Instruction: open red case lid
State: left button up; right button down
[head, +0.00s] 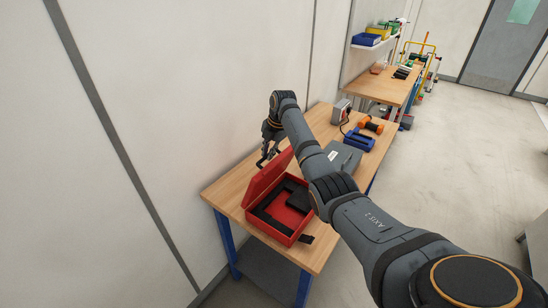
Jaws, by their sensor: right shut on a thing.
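The red case (262,226) sits on the near end of the wooden workbench, with black pieces on its red inside. Its red lid (266,180) is raised and stands steeply tilted along the wall side of the case. My right gripper (262,162) is at the lid's upper edge and shut on it; the exact finger contact is small and hard to see. My right arm reaches across from the lower right and hides part of the bench and the case's right side. My left gripper is not in view.
On the workbench (226,192) beyond the case lie a grey case (345,156), a blue tool (360,140), an orange and black item (371,124) and a grey box (341,108). The white wall (170,110) is close behind the bench. The floor at right is open.

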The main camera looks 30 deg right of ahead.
jog(key=shift+w+a+f+b, duration=0.1)
jog(key=shift+w+a+b, duration=0.2)
jog(key=shift+w, duration=0.25)
jog(key=shift+w+a+r+b, duration=0.1)
jog(key=shift+w+a+b, duration=0.2)
jog(key=shift+w, duration=0.3)
jog(key=shift+w+a+f+b, duration=0.1)
jog(key=shift+w+a+b, duration=0.1)
jog(key=shift+w+b, duration=0.3)
jog(key=c, duration=1.7)
grip_release()
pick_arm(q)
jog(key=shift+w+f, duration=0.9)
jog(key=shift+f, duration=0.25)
pick_arm(e)
jog(key=shift+w, duration=0.1)
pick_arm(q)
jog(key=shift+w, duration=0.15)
pick_arm(e)
jog(key=v, duration=1.2)
jog(key=shift+w, duration=0.1)
